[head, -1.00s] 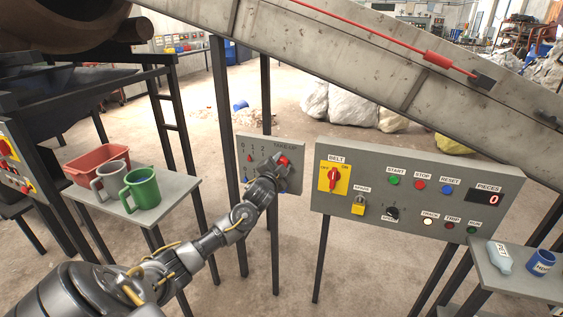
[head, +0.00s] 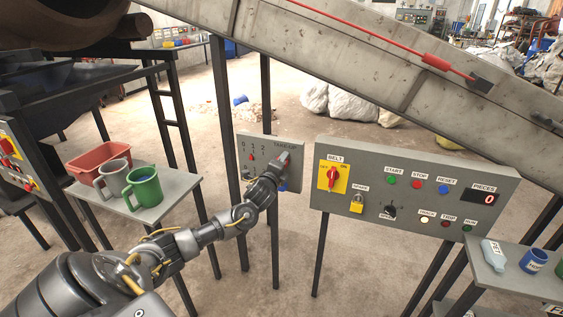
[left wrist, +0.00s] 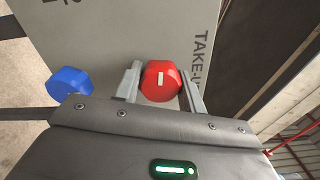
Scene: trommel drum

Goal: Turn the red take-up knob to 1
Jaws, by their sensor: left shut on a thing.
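The grey take-up panel (head: 262,148) stands left of the belt panel. In the left wrist view the red take-up knob (left wrist: 161,81) sits between the two fingers of my left gripper (left wrist: 162,84), which is shut on it. A white mark shows on the knob's face. A blue knob (left wrist: 70,82) is beside it, outside the fingers. In the head view my left gripper (head: 283,168) covers the red knob. My right gripper is not in view.
The belt panel (head: 420,187), with a red switch and several buttons, stands close on the right. A side table (head: 160,205) at left holds a red bin (head: 97,158), a grey mug (head: 113,178) and a green mug (head: 143,187). A sloped conveyor (head: 370,55) passes above.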

